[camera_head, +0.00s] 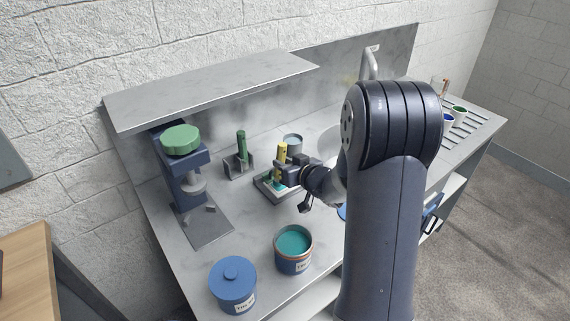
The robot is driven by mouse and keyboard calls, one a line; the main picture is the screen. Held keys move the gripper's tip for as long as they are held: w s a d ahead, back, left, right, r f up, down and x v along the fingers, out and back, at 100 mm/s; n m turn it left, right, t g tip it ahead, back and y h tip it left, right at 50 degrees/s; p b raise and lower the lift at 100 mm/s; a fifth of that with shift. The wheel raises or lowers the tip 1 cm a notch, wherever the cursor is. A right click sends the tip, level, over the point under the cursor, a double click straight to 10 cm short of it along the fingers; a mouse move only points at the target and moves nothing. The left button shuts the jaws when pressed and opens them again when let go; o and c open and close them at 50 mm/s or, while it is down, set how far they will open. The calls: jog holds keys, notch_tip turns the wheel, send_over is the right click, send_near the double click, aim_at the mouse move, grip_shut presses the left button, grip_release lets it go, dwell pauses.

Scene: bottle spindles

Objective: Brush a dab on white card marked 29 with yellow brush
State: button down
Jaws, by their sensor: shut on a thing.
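My gripper (285,170) is shut on the yellow brush (282,150), whose upright handle shows above the jaws. It holds the brush over or at a dark shallow tray (259,187) on the steel bench. Some teal and pale surface shows in the tray. The gripper hides the brush's lower end, so I cannot tell whether the bristles touch anything. I cannot make out a white card or the number 29; my arm and gripper cover part of the bench.
A green brush (241,145) stands in a grey holder (238,171). An open teal paint tin (293,248) and a lidded blue tin (232,286) stand at the front. A green-knobbed press (180,140) is at left. A shelf (210,85) overhangs the back.

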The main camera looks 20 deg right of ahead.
aim_at(282, 147)
notch_tip(282, 147, up, 6)
jog(key=p, duration=0.4)
jog(key=shift+f, duration=0.1)
jog(key=shift+f, duration=0.15)
